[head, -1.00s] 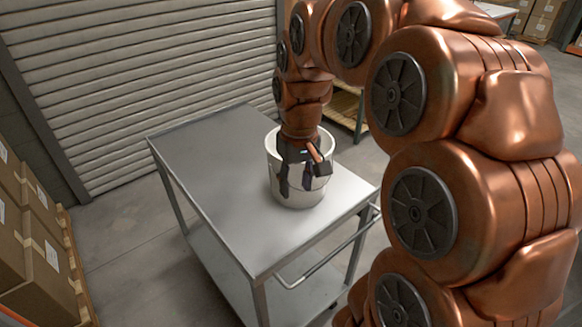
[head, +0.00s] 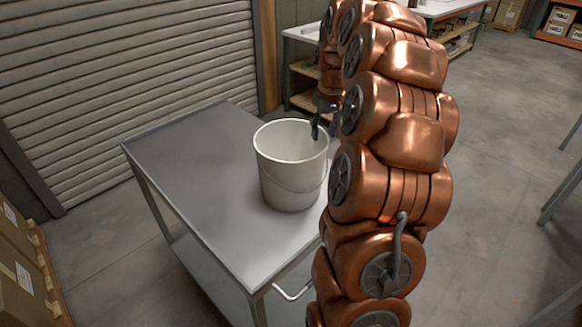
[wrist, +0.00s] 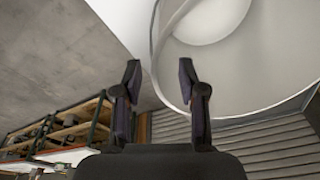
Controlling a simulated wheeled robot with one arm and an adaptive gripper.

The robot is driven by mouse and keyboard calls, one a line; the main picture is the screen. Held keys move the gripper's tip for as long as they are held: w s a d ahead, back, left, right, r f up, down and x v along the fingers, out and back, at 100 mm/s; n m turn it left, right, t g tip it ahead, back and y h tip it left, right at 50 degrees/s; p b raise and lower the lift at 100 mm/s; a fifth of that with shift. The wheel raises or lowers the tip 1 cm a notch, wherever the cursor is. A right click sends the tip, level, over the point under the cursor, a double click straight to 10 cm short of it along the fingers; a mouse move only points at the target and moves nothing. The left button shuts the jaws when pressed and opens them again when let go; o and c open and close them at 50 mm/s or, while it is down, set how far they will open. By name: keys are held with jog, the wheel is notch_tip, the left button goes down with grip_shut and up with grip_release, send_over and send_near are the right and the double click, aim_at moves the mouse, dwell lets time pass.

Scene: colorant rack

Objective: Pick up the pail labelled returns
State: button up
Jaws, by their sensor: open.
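A white pail (head: 291,170) stands upright on a grey metal cart, its open top facing up and a thin wire handle hanging down its front. No label shows on the side in view. My gripper (head: 322,130) is just right of the pail's rim, partly hidden by my arm.
The cart (head: 200,150) has a bare top left of the pail and a handle at its front. A shutter (head: 120,70) stands behind it. Boxes (head: 25,265) are at the left edge. A workbench (head: 305,60) with wooden shelves is behind. Open floor (head: 490,150) lies to the right.

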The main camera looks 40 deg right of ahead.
aim_at(322, 146)
jog(key=shift+w+d+f+p, duration=0.15)
jog(key=shift+f+p, duration=0.5)
jog(key=shift+f, duration=0.85)
jog(key=shift+w+f+p, duration=0.2)
jog(key=shift+f+p, duration=0.4)
jog(key=shift+f, duration=0.9)
jog(key=shift+c, duration=0.3)
grip_shut()
